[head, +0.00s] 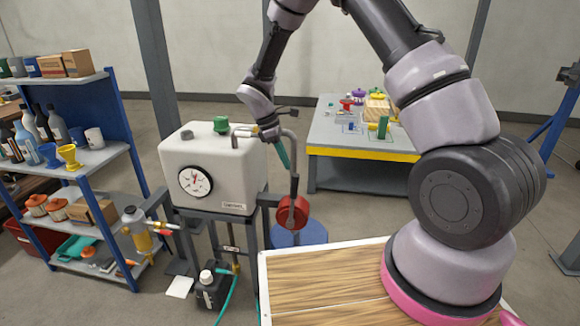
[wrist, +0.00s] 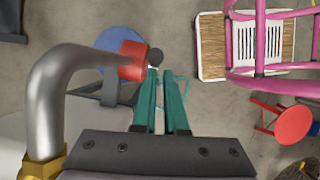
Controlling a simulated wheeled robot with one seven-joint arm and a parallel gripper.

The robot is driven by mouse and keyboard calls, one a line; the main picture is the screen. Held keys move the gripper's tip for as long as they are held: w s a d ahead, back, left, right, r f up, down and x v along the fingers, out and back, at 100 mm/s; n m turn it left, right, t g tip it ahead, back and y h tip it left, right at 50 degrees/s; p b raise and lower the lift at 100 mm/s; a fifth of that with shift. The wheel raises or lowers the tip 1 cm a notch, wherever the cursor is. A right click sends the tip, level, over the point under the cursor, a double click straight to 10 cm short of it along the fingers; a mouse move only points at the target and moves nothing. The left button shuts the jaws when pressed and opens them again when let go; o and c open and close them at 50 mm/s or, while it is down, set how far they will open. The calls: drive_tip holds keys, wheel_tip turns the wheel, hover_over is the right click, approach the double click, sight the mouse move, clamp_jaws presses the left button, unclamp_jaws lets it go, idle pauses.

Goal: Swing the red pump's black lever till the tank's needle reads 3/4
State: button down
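The white tank (head: 212,165) stands at left of centre in the head view, with a round white dial (head: 195,182) on its front. The dial's needle is too small to read surely. The red pump (head: 292,212) sits low to the right of the tank and shows in the wrist view (wrist: 133,62). A round black knob (wrist: 156,56) shows beside it, just beyond my fingertips; it looks like the lever's end. My gripper (wrist: 160,72) points down toward it, its teal fingers apart with a narrow gap and nothing visible between them. The lever's shaft is not clearly visible.
A thick grey pipe (wrist: 75,62) with a brass fitting (wrist: 42,165) bends close by my gripper on the left. A blue disc (head: 300,233) lies below the pump. A table with a yellow edge (head: 362,154) stands behind; shelves (head: 95,162) stand at left.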

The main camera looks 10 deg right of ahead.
drive_tip(key=s+d+f+m+g+y, duration=0.3)
drive_tip(key=s+d+m+g+y, duration=0.6)
drive_tip(key=m, duration=0.9)
drive_tip(key=w+d+m+t+y, duration=0.6)
drive_tip(key=d+m+t, duration=0.45)
drive_tip(key=m, duration=0.65)
drive_tip(key=w+a+r+x, duration=0.1)
drive_tip(key=w+x, duration=0.1)
drive_tip(key=x, duration=1.1)
drive_tip(key=shift+a+r+t+h, duration=0.25)
drive_tip(key=shift+t+h, duration=0.1)
drive_tip(key=shift+h, duration=0.05)
drive_tip(key=shift+w, duration=0.1)
